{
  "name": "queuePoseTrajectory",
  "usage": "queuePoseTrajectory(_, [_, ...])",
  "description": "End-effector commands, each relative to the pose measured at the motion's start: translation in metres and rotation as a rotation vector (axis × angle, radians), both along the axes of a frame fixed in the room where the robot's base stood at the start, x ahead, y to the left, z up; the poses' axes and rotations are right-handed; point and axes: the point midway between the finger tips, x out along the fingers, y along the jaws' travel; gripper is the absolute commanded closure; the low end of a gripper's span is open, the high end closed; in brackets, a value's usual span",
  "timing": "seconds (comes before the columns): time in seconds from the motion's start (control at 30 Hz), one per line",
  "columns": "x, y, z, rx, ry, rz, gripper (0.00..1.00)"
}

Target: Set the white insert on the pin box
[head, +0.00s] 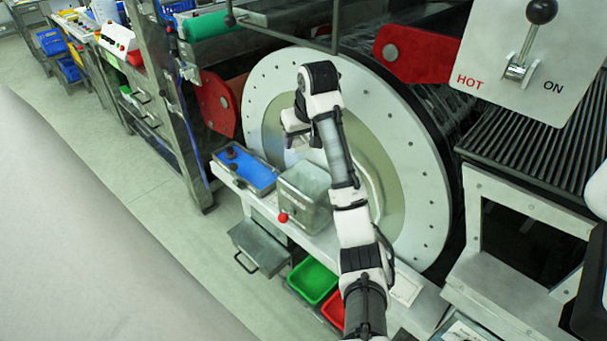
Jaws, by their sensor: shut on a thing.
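My gripper (292,143) points down in front of the big round drum face, above and behind the grey metal box. It is shut on a small pale thing, which I take to be the white insert; it is small and mostly hidden by the jaws and wrist. A low tray-like box with a blue inside and dark upright pegs (259,177) sits on the white ledge, left of and below my gripper. It looks like the pin box, but I cannot be sure. The held thing is apart from it.
The grey metal box (304,197) with a red knob (283,217) stands on the ledge right of the blue box. The drum face (407,180) rises close behind. Green (313,281) and red (333,308) bins sit below. The floor at left is clear.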

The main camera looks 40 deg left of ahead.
Motion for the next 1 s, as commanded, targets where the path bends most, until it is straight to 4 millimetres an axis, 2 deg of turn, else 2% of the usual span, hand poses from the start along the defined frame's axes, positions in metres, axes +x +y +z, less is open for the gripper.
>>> queuePoseTrajectory(0.07, [-0.003,0.001,-0.021,-0.004,0.008,0.001,0.7])
queuePoseTrajectory(0.23, [-0.003,0.002,-0.043,-0.001,0.005,0.003,0.7])
queuePoseTrajectory(0.3, [-0.001,0.0,-0.064,-0.003,0.004,0.0,0.7])
queuePoseTrajectory(0.37, [-0.001,0.0,-0.075,-0.004,0.004,0.001,0.7])
queuePoseTrajectory(0.67, [0.0,-0.001,-0.095,-0.004,0.001,-0.001,0.7])
queuePoseTrajectory(0.9, [0.0,-0.001,-0.126,-0.003,0.002,-0.001,0.7])
queuePoseTrajectory(1.0, [0.0,-0.001,-0.128,-0.002,0.0,0.0,0.7])
